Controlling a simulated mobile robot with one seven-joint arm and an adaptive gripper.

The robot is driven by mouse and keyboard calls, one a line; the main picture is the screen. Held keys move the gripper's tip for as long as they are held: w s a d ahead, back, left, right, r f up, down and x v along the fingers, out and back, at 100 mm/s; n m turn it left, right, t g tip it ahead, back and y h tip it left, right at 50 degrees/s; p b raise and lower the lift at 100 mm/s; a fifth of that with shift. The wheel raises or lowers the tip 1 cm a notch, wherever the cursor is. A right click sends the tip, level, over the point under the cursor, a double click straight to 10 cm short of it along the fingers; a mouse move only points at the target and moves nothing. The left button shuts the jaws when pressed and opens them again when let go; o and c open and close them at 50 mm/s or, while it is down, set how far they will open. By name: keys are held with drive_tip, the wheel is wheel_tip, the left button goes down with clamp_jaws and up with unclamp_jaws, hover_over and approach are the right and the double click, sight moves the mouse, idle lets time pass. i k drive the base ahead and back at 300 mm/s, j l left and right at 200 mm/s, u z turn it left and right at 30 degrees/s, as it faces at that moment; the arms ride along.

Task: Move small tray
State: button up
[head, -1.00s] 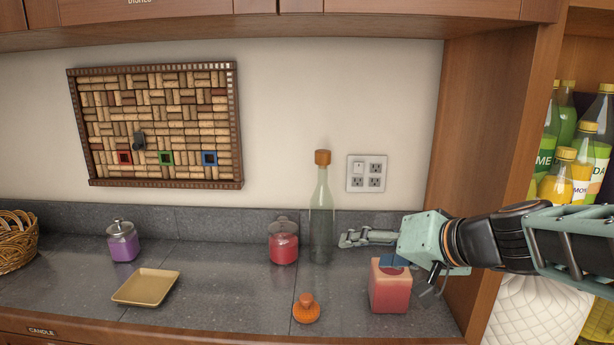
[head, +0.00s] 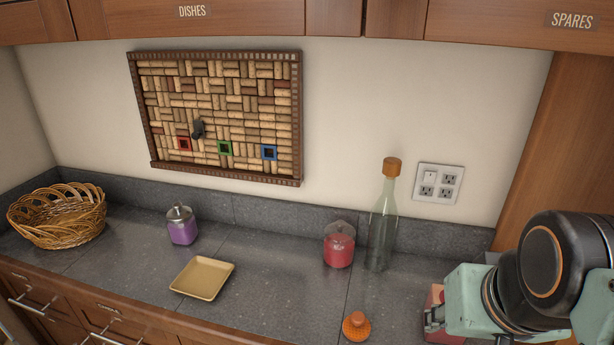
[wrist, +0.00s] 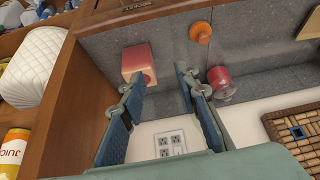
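The small tray (head: 202,278) is a square tan dish, flat and empty, on the grey counter left of centre in the head view. A tan edge at the top right of the wrist view (wrist: 308,26) looks like part of it. My gripper (wrist: 160,78) shows its two blue-padded fingers spread apart with nothing between them. In the head view my gripper (head: 433,318) is at the lower right, far right of the tray, largely hidden by my wrist. It overlaps the pink block candle (wrist: 138,62) in that view; contact cannot be told.
A purple jar (head: 182,226) stands behind the tray, with a wicker basket (head: 58,218) further left. A red jar (head: 339,245), a corked glass bottle (head: 383,222) and an orange stopper-like object (head: 356,326) stand between tray and gripper. Counter around the tray is clear.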

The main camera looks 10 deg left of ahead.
sight(202, 278)
drive_tip(key=u, duration=1.5)
drive_tip(key=z, duration=0.3)
drive_tip(key=i+j+z, duration=0.15)
drive_tip(key=j+z, duration=0.15)
drive_tip(key=i+j+z, duration=0.15)
drive_tip(key=j+z, duration=0.15)
drive_tip(key=i+j, duration=0.1)
drive_tip(key=j, duration=0.3)
drive_tip(key=i+j+z, duration=0.15)
drive_tip(key=j, duration=0.65)
drive_tip(key=i+j+z, duration=0.1)
drive_tip(key=j, duration=0.3)
